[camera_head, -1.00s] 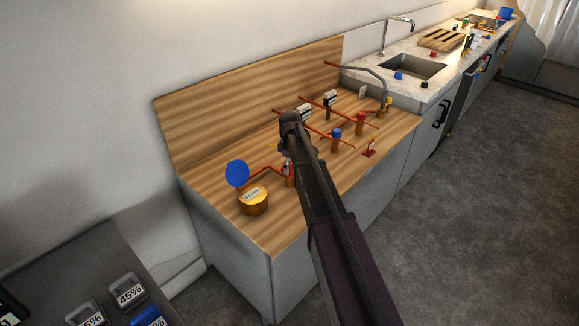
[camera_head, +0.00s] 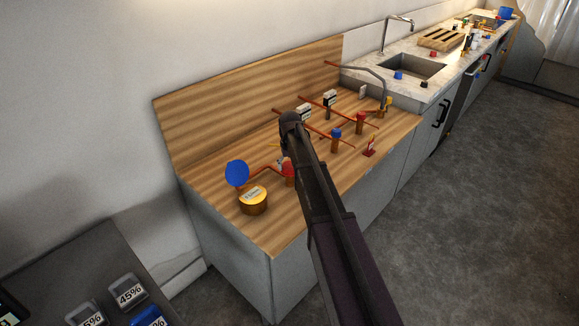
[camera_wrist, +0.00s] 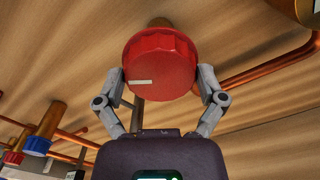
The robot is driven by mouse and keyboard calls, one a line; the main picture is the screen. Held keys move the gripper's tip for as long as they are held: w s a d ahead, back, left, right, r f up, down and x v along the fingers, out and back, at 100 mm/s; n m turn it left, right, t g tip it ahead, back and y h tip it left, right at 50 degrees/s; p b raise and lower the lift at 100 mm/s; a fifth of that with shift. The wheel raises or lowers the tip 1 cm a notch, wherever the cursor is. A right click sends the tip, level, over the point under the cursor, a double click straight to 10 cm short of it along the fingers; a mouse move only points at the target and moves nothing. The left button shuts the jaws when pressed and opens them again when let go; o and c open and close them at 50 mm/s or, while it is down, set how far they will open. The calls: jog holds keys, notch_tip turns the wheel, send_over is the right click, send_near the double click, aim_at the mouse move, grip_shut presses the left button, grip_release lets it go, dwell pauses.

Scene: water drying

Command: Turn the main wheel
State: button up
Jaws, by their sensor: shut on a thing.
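The main wheel (camera_wrist: 160,64) is a red ribbed knob with a white mark on its face at the left. It fills the space between the two fingers of my gripper (camera_wrist: 161,88) in the wrist view, and the fingers press on its left and right sides. In the head view the red wheel (camera_head: 289,172) shows partly, beside my arm, and the arm hides most of my gripper (camera_head: 283,162). The wheel sits on a copper pipe line on the wooden worktop (camera_head: 226,217).
A brass meter (camera_head: 253,207) with an open blue lid (camera_head: 237,173) stands left of the wheel. Copper pipes cross the worktop behind. A sink (camera_head: 412,66) lies farther off.

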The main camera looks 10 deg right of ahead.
jog(key=m, duration=0.5)
jog(key=shift+s+m, duration=0.2)
jog(key=shift+m, duration=0.1)
jog(key=m, duration=0.4)
jog(key=shift+m, duration=0.3)
jog(key=o, duration=0.8)
jog(key=shift+w, duration=0.15)
